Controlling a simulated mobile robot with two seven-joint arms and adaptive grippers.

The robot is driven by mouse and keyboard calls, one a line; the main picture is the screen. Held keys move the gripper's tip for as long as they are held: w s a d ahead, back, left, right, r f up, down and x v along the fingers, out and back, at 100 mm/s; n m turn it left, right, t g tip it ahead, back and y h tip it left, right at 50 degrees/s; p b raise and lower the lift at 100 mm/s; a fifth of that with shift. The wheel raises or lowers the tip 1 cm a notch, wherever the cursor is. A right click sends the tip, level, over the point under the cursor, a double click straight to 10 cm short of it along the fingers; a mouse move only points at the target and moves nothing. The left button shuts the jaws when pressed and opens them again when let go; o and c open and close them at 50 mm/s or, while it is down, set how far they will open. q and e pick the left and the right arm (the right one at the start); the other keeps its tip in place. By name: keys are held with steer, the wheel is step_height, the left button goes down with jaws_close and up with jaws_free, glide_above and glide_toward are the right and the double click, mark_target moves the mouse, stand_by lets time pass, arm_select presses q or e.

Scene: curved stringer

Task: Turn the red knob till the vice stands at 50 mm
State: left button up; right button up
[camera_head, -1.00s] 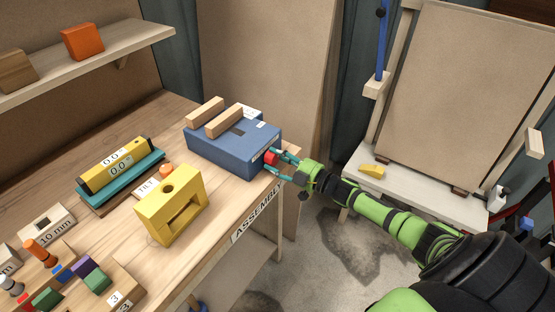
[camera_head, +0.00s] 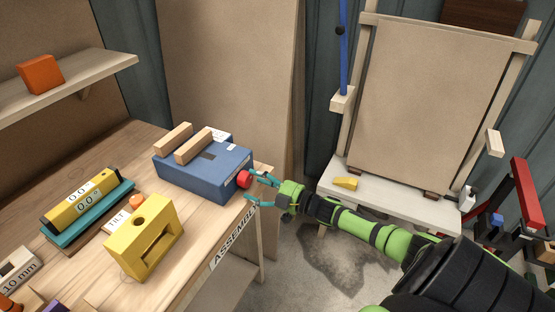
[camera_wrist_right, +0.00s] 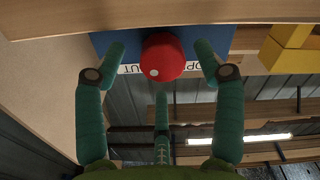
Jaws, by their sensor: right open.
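The vice (camera_head: 205,178) is a blue box on the bench with two parallel wooden bars on top and a gap between them. Its red knob (camera_head: 244,179) sticks out of the side facing my right arm. My right gripper (camera_head: 258,185) is open, with its teal fingers spread just off the knob. In the right wrist view the knob (camera_wrist_right: 165,52) sits between the two fingertips, clear of both, with a white dot at its lower left. The scale on the vice is too small to read. My left gripper is not in view.
A yellow block with a window (camera_head: 130,255) and a yellow level on a teal base (camera_head: 85,200) stand on the bench left of the vice. A board on a white-topped stand (camera_head: 400,190) is at the right. The floor between is clear.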

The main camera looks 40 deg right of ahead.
steer(key=v, duration=1)
steer(key=shift+w+d+f, duration=0.1)
steer(key=s+f+m+g+h, duration=0.2)
steer(key=s+f, duration=0.3)
steer(key=f, duration=0.5)
steer(key=s+f+m+g+h, duration=0.3)
steer(key=s+f, duration=0.2)
steer(key=f, duration=0.5)
steer(key=s+f+m+g+h, duration=0.2)
steer(key=s+f, duration=0.3)
steer(key=f, duration=0.5)
steer(key=s+a+f+g, duration=0.4)
steer(key=s+a+f, duration=0.3)
steer(key=s+a, duration=0.2)
steer(key=s+a+f+g, duration=0.4)
steer(key=s+a+f, duration=0.3)
steer(key=s, duration=0.7)
steer(key=shift+s+a+m+g, duration=0.2)
steer(key=shift+a+m+g, duration=0.15)
steer(key=shift+a, duration=0.65)
